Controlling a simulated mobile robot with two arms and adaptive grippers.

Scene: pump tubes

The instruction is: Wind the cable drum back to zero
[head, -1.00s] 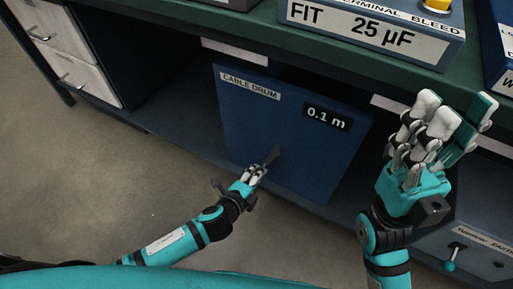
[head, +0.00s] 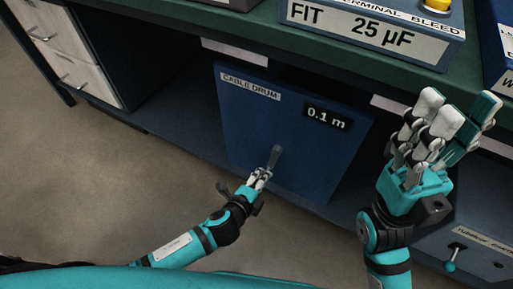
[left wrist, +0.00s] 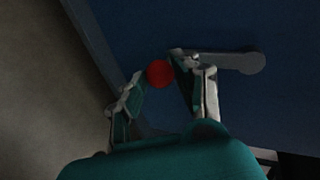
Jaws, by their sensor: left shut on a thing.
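The blue cable drum box (head: 255,125) stands under the bench, with a "CABLE DRUM" label and a display (head: 327,117) reading 0.1 m. A grey crank (head: 275,157) sticks out of its front. In the left wrist view the crank arm (left wrist: 232,61) runs right from a red knob (left wrist: 160,74). My left gripper (head: 264,175) is shut on this knob, with its fingers on either side in the left wrist view (left wrist: 163,80). The fingers hide the knob in the head view. My right gripper (head: 452,118) is open and empty, raised right of the drum box, fingers extended.
White drawers (head: 65,50) stand at the left. The green bench top (head: 240,35) overhangs the drum box and carries a "FIT 25 µF" box (head: 375,35). A lower-right panel has a teal-knobbed lever (head: 450,265). The floor (head: 90,180) at left is clear.

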